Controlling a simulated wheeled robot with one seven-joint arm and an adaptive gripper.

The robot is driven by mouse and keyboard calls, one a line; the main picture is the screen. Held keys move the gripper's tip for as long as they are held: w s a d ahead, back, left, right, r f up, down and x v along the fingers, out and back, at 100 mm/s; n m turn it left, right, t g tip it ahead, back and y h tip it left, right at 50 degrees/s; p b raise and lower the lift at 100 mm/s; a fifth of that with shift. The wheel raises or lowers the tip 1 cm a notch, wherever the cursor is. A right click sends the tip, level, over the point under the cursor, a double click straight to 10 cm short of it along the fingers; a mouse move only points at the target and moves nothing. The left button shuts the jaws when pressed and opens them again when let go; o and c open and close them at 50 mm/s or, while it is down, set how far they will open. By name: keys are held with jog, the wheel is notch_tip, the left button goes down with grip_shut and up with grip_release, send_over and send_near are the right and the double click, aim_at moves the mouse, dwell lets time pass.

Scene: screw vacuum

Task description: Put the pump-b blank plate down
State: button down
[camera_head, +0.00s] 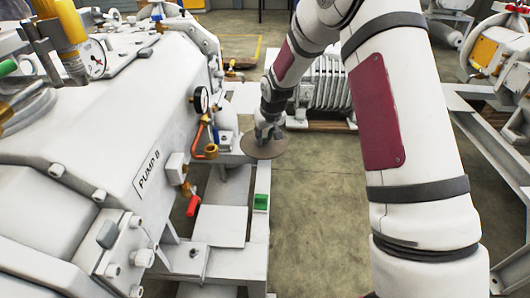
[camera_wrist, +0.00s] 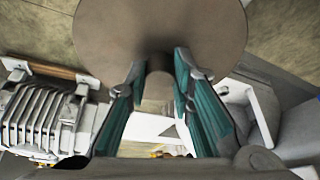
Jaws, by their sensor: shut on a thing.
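The blank plate (camera_head: 264,146) is a round, flat, grey-brown disc. My gripper (camera_head: 268,128) is shut on it and holds it in the air beside the white pump marked PUMP B (camera_head: 120,140). In the wrist view the plate (camera_wrist: 160,28) fills the top middle, and the gripper's green-padded fingers (camera_wrist: 160,82) are closed on the short stub at its centre. In the head view the plate is seen at a slant, just right of the pump's front end and over the edge of its white frame (camera_head: 258,210). My arm hides part of the area to the right.
A pressure gauge (camera_head: 201,100), a brass fitting (camera_head: 211,151) and a red-handled valve (camera_head: 193,206) stick out close left of the plate. A ribbed motor (camera_head: 326,95) stands behind. Bare floor (camera_head: 320,205) lies right of the frame. A white flat plate (camera_head: 220,226) lies on the frame.

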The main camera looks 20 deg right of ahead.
aim_at(266, 147)
jog(key=shift+f+b, duration=1.25)
jog(key=shift+f, duration=2.15)
jog(key=shift+f, duration=0.15)
jog(key=c, duration=1.4)
grip_release()
jog(key=p+v, duration=0.4)
jog(key=v, duration=0.8)
jog(key=shift+r, duration=0.25)
